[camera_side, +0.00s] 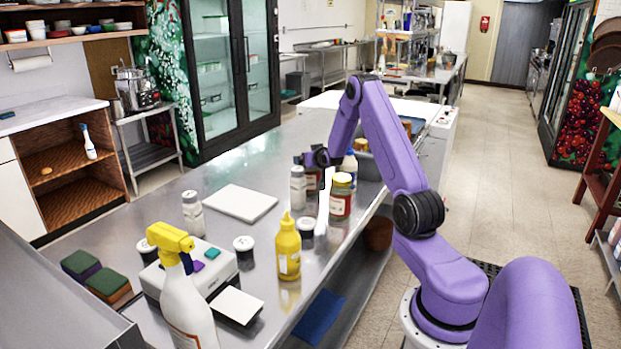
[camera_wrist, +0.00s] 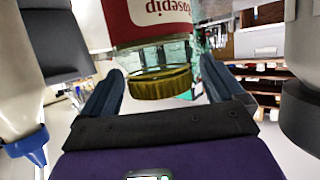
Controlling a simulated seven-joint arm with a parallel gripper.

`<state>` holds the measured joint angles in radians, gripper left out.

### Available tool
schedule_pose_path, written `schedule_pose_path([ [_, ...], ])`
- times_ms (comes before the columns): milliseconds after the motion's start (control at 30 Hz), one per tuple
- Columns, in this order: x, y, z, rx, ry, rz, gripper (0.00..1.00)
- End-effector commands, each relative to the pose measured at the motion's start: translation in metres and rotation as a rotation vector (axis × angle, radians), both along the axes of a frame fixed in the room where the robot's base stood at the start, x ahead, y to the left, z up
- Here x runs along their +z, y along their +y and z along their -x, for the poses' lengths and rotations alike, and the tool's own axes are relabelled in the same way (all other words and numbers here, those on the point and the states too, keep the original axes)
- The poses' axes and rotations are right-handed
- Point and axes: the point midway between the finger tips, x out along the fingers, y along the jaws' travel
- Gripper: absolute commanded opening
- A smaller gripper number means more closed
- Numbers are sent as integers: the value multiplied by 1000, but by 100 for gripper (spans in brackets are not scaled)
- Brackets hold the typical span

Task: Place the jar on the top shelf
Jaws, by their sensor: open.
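A glass jar with a red-and-white label (camera_wrist: 160,22) and gold lid hangs upside down in the wrist view, its lid end between the finger pads. My gripper (camera_wrist: 161,70) is open, with a gap on either side of the lid. In the side view my gripper (camera_side: 313,160) is low over the counter, at a red-labelled jar (camera_side: 313,183) that it partly hides. Another jar with a yellow lid and red label (camera_side: 341,203) stands just right of it. Whether the fingers touch the jar cannot be told.
A white bottle (camera_side: 298,186) stands close left of my gripper, and a white-and-blue bottle (camera_side: 349,166) behind right. A yellow squeeze bottle (camera_side: 287,250) and spray bottle (camera_side: 185,300) stand nearer. A wooden shelf with bowls (camera_side: 75,38) is at upper left.

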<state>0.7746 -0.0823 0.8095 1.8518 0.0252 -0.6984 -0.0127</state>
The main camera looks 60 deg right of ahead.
Motion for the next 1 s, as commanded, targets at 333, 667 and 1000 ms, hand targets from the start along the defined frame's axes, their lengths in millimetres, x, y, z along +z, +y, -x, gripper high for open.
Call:
schedule_pose_path([
  [333, -9, -14, -15, -1, 1, 0, 95],
  [667, -8, -14, -15, -1, 1, 0, 53],
  [1000, -6, -14, -16, -1, -4, 3, 0],
])
